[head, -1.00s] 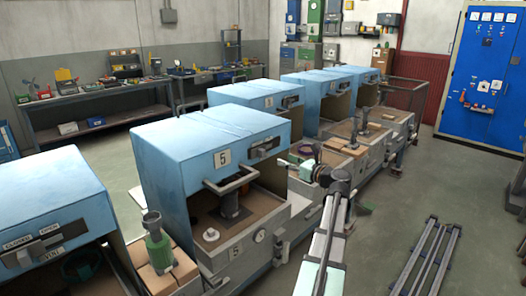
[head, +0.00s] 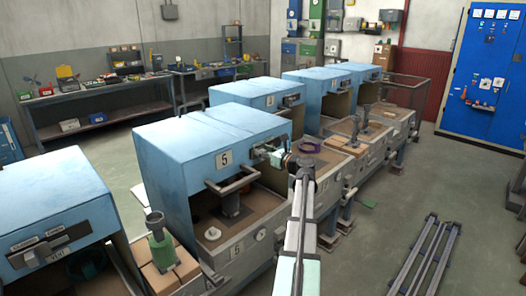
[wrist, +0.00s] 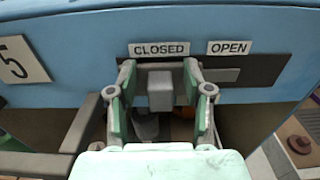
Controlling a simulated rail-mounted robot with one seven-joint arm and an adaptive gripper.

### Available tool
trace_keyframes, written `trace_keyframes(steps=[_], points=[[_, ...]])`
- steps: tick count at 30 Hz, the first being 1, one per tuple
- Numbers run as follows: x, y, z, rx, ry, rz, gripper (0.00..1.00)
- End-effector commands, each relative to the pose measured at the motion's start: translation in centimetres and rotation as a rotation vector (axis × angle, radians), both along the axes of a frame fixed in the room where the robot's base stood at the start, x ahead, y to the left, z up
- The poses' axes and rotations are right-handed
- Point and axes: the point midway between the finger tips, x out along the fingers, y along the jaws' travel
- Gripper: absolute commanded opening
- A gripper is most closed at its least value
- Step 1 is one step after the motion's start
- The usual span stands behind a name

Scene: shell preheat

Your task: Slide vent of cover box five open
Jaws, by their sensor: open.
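Cover box five (head: 175,160) is a blue hood with a "5" plate; its front face also fills the wrist view (wrist: 75,40). Its vent slide has a grey block knob (wrist: 160,90) under the CLOSED label (wrist: 159,49). The OPEN label (wrist: 229,47) is to the right, above a dark slot plate. My gripper (wrist: 160,78) is open, with one finger on each side of the knob; I cannot tell whether either touches it. In the head view my gripper (head: 271,154) is at the right end of the box front, hiding most of the vent.
A grey bar handle (wrist: 85,125) sticks out left of the gripper. Another blue box (head: 50,215) with its own vent stands in front left, beside a green bottle-like piece (head: 159,248). More blue boxes (head: 245,95) stand behind.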

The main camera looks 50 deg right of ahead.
Motion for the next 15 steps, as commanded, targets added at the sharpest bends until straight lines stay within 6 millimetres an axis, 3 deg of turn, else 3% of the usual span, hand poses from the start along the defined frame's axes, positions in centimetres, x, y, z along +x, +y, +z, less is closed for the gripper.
trace_keyframes(steps=[5,10,15], points=[[0.00,0.01,-0.01,0.000,0.000,0.000,0.50],[-0.01,0.01,0.00,0.000,0.000,0.000,0.00],[0.01,-0.02,0.01,0.000,0.000,0.000,0.00]])
